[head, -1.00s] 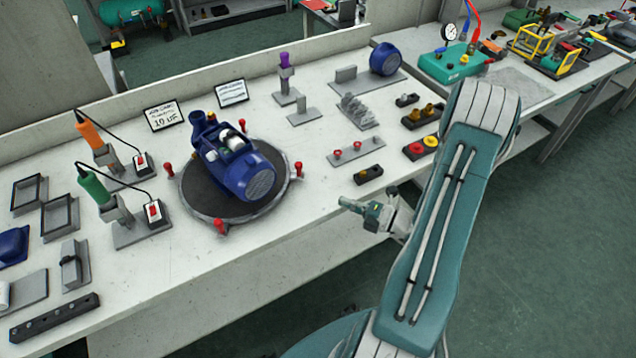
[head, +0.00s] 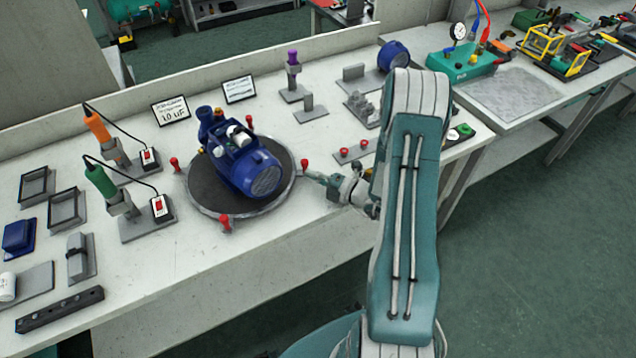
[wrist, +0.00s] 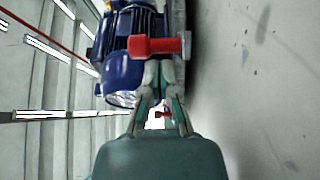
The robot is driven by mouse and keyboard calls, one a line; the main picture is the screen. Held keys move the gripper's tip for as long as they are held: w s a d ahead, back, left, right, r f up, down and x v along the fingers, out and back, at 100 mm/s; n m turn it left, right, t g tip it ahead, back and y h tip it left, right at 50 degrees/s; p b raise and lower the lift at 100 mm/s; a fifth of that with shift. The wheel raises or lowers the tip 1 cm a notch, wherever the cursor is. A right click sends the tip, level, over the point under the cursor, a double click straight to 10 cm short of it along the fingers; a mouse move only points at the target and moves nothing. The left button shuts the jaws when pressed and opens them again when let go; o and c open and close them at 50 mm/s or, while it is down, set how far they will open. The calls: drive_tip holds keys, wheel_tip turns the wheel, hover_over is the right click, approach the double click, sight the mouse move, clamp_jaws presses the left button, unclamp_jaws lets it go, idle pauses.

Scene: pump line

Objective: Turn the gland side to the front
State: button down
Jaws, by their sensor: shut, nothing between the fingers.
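A blue pump with its motor (head: 262,172) sits on a round dark turntable (head: 207,187) with a grey rim. The motor's round end cover faces front right, and the narrower end points to the back left. Red pegs stand around the rim: one at the right (head: 304,165), one at the front (head: 225,222), one at the left (head: 174,163). My gripper (head: 308,176) is shut and empty at the rim's right side, beside the right peg. In the wrist view a red peg (wrist: 155,46) lies just beyond the fingertips (wrist: 162,72); I cannot tell whether they touch.
Two stands with orange (head: 97,126) and green (head: 100,181) handled tools and cables are left of the turntable. Two sign cards (head: 171,111) stand behind it. Small fixtures and a red-button block (head: 352,152) lie to the right. The bench front before the turntable is clear.

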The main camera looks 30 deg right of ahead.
drive_tip(key=shift+w, duration=0.1)
drive_tip(key=shift+w+d, duration=0.75)
drive_tip(key=shift+w, duration=0.35)
